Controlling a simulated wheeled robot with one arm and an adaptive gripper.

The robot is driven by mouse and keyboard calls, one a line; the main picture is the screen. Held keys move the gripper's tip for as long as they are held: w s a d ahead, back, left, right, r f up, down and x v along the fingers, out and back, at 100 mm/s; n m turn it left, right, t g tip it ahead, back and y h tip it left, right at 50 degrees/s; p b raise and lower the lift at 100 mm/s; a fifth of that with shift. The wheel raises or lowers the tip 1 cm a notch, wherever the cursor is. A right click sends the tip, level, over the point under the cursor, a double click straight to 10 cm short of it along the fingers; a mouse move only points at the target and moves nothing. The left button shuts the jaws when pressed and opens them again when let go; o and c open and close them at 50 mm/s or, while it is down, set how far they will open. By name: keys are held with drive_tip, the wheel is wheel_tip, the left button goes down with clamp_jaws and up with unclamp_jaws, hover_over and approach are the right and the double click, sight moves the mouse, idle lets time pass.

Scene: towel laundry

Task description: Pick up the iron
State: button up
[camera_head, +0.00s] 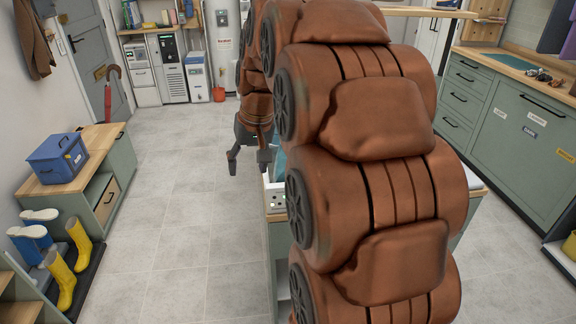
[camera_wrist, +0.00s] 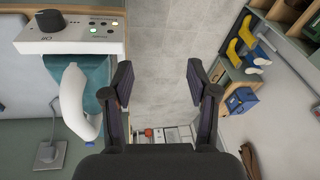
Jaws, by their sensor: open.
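The iron has a white curved handle (camera_wrist: 76,102) and a teal body (camera_wrist: 96,72). In the wrist view it is at the left, beside a white panel (camera_wrist: 70,38) with a dark dial and lit green buttons. In the head view only a bit of teal (camera_head: 281,161) shows; my arm hides the rest. My gripper (camera_head: 249,160) is open and empty, pointing down just left of the counter's end. In the wrist view its two fingers (camera_wrist: 158,76) are spread over bare floor, to the right of the iron and apart from it.
The green-grey counter (camera_head: 277,240) is mostly behind my arm. A low bench (camera_head: 90,165) with a blue box (camera_head: 58,158) and boots (camera_head: 76,240) beside it stands at the left. Cabinets (camera_head: 510,115) line the right. The tiled floor between bench and counter is clear.

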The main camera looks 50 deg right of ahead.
drive_tip(key=w+d+r+m, duration=0.1)
drive_tip(key=d, duration=0.5)
drive_tip(key=w+d+r+t+h, duration=0.1)
drive_tip(key=d, duration=0.5)
drive_tip(key=w+d+r+m+t, duration=0.1)
drive_tip(key=d, duration=0.5)
drive_tip(key=shift+w+r+m+h+b, duration=0.15)
drive_tip(key=shift+r+m+h+b, duration=0.15)
drive_tip(key=shift+r+b, duration=0.05)
drive_tip(key=shift+w+d+f, duration=0.1)
drive_tip(key=shift+d, duration=0.2)
drive_tip(key=shift+p+x, duration=1.15)
drive_tip(key=shift+x, duration=2.5)
drive_tip(key=shift+d, duration=0.1)
drive_tip(key=shift+c, duration=0.3)
clamp_jaws()
